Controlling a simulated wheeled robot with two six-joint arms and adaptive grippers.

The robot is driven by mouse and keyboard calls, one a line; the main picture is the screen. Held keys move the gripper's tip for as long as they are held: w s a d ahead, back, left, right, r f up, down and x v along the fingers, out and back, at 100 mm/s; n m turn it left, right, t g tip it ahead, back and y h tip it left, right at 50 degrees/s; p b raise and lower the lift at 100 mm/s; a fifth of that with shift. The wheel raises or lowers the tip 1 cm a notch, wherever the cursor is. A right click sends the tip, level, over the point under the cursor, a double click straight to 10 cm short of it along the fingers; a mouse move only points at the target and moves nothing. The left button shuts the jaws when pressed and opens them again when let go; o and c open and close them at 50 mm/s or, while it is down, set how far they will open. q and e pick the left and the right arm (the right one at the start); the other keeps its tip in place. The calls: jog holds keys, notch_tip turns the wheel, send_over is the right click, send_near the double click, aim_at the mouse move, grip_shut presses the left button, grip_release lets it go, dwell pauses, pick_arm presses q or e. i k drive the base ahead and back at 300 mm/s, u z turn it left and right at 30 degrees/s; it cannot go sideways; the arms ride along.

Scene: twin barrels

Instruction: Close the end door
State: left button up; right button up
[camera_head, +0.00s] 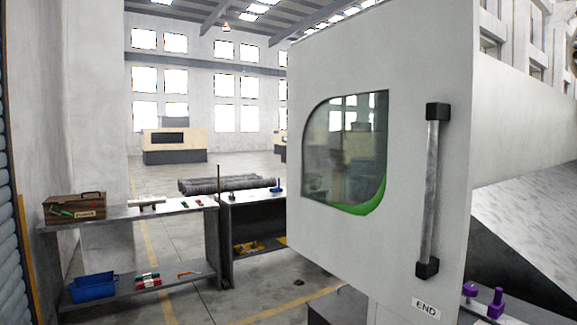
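The end door (400,80) is a large white panel in the right half of the head view. It has a rounded window (345,150) with a green lower edge. A vertical grey bar handle (432,190) with black end mounts is near its right edge. A white label reading END (426,308) is low on the panel. Beyond the panel's right edge is a sloping grey surface. How far the door stands open cannot be told from this view. Neither of my grippers is in view.
At left, a grey shelf bench (180,215) holds a wooden toolbox (75,208), and a blue bin (93,287) sits on its lower shelf. Purple knobbed parts (496,303) are at bottom right, beside the door.

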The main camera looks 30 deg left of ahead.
aim_at(403, 244)
jog(key=u, duration=0.7)
jog(key=i, duration=0.45)
jog(key=u, duration=0.55)
jog(key=i, duration=1.2)
jog(key=z, duration=0.45)
jog(key=i, duration=0.9)
jog(key=z, duration=0.55)
